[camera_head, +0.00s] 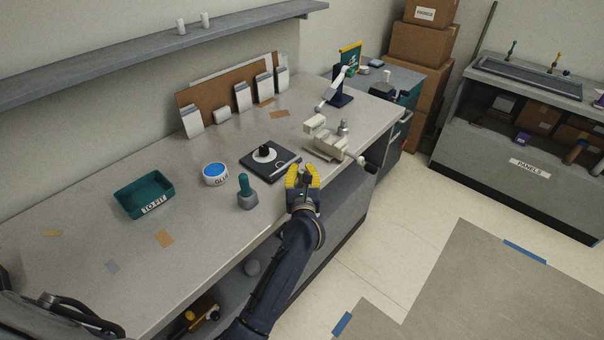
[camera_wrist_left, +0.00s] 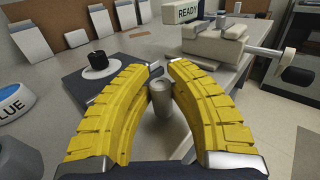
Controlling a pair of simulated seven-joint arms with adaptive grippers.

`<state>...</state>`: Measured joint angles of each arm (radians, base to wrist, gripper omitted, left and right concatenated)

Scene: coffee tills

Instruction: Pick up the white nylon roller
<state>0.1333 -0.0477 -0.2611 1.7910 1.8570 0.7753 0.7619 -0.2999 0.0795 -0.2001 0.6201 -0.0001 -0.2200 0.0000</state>
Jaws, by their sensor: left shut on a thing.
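My left gripper (camera_head: 303,176) has its yellow fingers closed around a small pale grey upright cylinder (camera_wrist_left: 162,100), a roller by its shape, with a round top. I cannot tell from its shade whether it is the white nylon one. In the left wrist view the gripper (camera_wrist_left: 163,85) holds it between the fingertips, by the front edge of the workbench (camera_head: 85,240). Two small white cylinders (camera_head: 181,27) stand on the wall shelf (camera_head: 130,55). My right gripper is not in view.
Behind the gripper lies a dark plate (camera_head: 284,168) with a black knob on a white disc. A beige vise (camera_head: 326,147) is to its right.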

